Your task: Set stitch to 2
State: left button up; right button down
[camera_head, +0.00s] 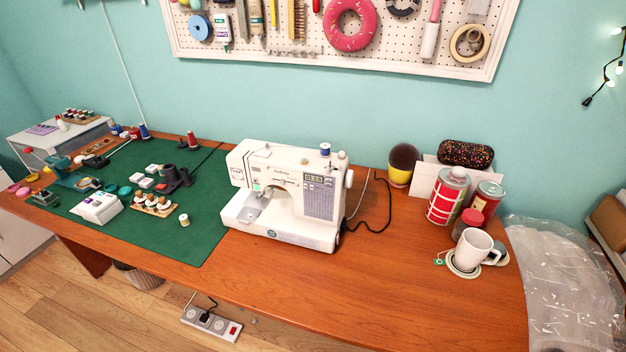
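A white sewing machine (285,195) stands upright in the middle of the wooden table. Its right column carries a grey stitch panel (320,197) with a small dark display (314,179) at the top. The digits on the display are too small to read. A round white handwheel (349,178) is on its right side, and a blue-topped spool (325,149) sits on top. Neither of my grippers is in view.
A green mat (205,215) with several sewing items lies left of the machine. A black cable (385,215) runs right of it. A white mug (471,250) and red tins (447,196) stand at the right. The table front right of the machine is clear.

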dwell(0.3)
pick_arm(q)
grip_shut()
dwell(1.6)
